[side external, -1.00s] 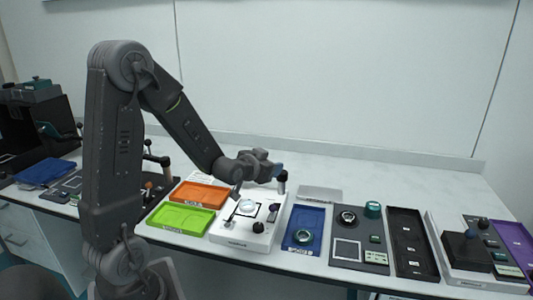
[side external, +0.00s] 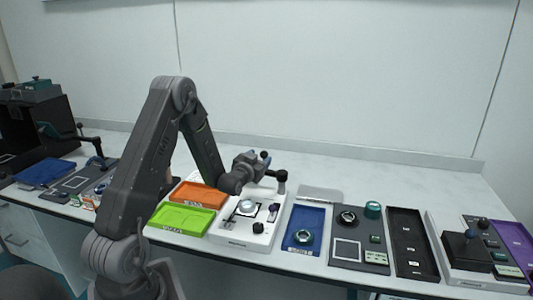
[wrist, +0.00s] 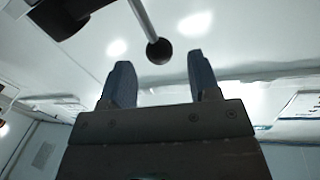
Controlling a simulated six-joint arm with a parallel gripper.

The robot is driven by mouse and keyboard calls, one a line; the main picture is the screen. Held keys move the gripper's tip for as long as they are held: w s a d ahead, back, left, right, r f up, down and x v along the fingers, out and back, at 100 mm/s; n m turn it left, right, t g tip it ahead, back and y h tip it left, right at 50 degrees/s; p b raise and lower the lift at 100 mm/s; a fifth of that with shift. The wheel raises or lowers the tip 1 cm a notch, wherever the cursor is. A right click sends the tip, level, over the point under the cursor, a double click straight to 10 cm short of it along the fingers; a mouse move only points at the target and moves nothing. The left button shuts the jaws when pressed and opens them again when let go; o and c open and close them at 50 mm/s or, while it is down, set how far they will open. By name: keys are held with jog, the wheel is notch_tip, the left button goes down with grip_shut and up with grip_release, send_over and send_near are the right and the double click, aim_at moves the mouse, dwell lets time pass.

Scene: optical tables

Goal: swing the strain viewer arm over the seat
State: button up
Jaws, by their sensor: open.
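The strain viewer (side external: 232,240) is a white base with a round clear seat piece (side external: 247,206) and a dark knob on top. A post with a black head (side external: 281,175) rises at its back right. My gripper (side external: 265,157) is just left of that head and above the base. In the wrist view my gripper (wrist: 160,75) is open and empty, with two blue fingers. A metal rod ending in a black ball knob (wrist: 159,51) appears just beyond the fingertips, between them in the picture. Contact is not visible. A dark part (wrist: 62,14) shows at upper left.
Orange (side external: 200,194) and green (side external: 181,219) trays lie left of the viewer. A blue tray (side external: 305,224) with a round part, a dark panel (side external: 359,236) and a black tray (side external: 411,244) lie to the right. The table behind is clear.

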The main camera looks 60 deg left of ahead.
jog(key=x, duration=0.6)
grip_shut()
dwell(0.5)
